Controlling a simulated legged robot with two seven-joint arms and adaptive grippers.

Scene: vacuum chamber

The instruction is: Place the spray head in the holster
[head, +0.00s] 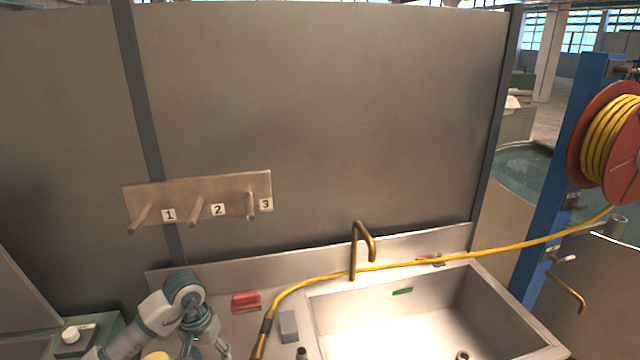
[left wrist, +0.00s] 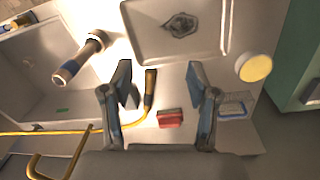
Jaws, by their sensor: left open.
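The yellow hose (head: 400,263) runs from the right across the sink to the counter. Its dark end piece (head: 262,342), apparently the spray head, lies at the bottom of the head view. In the left wrist view this dark end (left wrist: 150,88) shows between my open fingers, apart from both. My left gripper (head: 207,345) is low over the counter, left of the hose end; the left wrist view shows its fingers (left wrist: 160,82) spread and empty. I cannot pick out a holster with certainty. My right gripper is in neither view.
A red block (head: 246,301) and a grey block (head: 288,326) flank the hose. The sink (head: 390,312) with brass faucet (head: 360,245) is right. A banded cylinder (left wrist: 80,58) shows at its edge. A numbered peg board (head: 200,200) hangs behind; the hose reel (head: 610,140) is far right.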

